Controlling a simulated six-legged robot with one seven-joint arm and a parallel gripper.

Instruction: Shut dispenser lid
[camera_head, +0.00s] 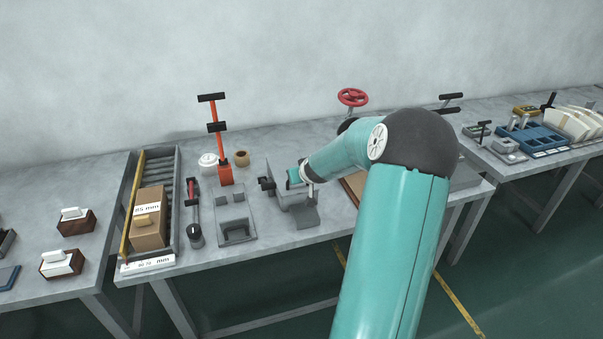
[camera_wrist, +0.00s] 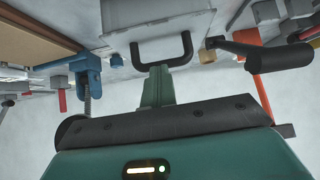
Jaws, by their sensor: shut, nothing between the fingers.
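A grey dispenser-like box (camera_head: 298,213) stands on the table near the middle, partly hidden by my arm's end. In the wrist view a pale grey panel (camera_wrist: 158,20) with a black U-shaped handle (camera_wrist: 176,58) shows at the top; it looks like the lid. I cannot tell how far it is open. My gripper (camera_wrist: 157,72) is shut and empty, its fingertips close to the handle; whether they touch it is unclear. In the head view my gripper (camera_head: 298,177) is at the upper edge of the box, small and partly hidden.
An orange post (camera_head: 219,145) with black crossbars stands behind left. A grey fixture (camera_head: 234,217) and a black-and-red lever tool (camera_head: 194,215) lie left of the box. A roller tray (camera_head: 172,187) holds a cardboard box (camera_head: 149,230). A red handwheel (camera_head: 352,97) stands behind.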

